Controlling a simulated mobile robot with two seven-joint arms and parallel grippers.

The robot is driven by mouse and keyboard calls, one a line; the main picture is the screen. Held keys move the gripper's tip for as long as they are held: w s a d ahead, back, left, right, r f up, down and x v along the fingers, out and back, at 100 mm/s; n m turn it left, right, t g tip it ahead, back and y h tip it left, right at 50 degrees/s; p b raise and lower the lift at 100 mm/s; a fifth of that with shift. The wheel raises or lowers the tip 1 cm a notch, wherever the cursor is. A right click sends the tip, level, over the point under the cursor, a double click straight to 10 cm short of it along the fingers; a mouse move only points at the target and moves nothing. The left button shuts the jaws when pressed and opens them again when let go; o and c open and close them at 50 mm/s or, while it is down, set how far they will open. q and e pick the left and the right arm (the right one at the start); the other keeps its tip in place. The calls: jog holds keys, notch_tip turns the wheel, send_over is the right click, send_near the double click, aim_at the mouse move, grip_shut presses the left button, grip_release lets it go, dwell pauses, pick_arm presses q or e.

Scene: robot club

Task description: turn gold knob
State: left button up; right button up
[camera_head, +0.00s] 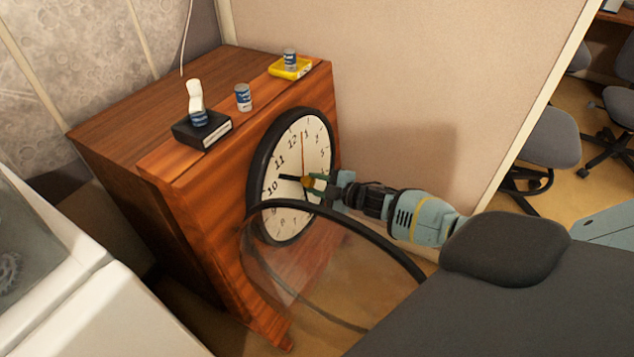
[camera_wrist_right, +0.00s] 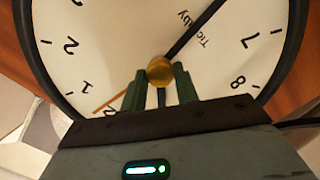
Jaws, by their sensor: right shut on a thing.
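The gold knob (camera_wrist_right: 160,70) is a small round knob at the centre of the white clock face (camera_head: 290,205) on the front of the wooden cabinet. It also shows in the head view (camera_head: 308,182), partly covered by my gripper. My right gripper (camera_head: 318,185) reaches the clock from the right. In the right wrist view my gripper's two green fingers (camera_wrist_right: 160,88) are closed around the gold knob. My left gripper is not in view.
The clock's round glass cover (camera_head: 345,260) with a black rim stands swung open below my right arm. Cans stand on a black box (camera_head: 202,130) and a yellow box (camera_head: 289,68) on top of the wooden cabinet (camera_head: 150,95). Office chairs (camera_head: 545,135) are at the right.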

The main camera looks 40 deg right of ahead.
jog(key=o, duration=1)
jog(key=shift+p+v, duration=0.85)
jog(key=shift+v, duration=3.1)
